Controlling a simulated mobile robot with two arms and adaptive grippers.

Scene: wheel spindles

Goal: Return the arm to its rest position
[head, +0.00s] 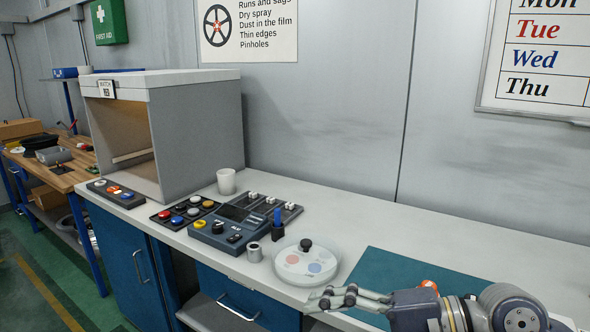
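My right arm comes in from the lower right, and its gripper (322,300) hangs over the front edge of the white counter (400,226). It points left, just in front of a round pale dish (290,274). I see the fingers nearly side-on, so their opening is unclear. I see nothing clearly held between them. My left gripper is not in view.
The dish has coloured spots and a black knob. A teal mat (385,268) with a partly hidden orange item (428,286) lies behind my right wrist. A control box (230,228), metal cup (254,252), white cup (226,181) and grey booth (200,130) stand left.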

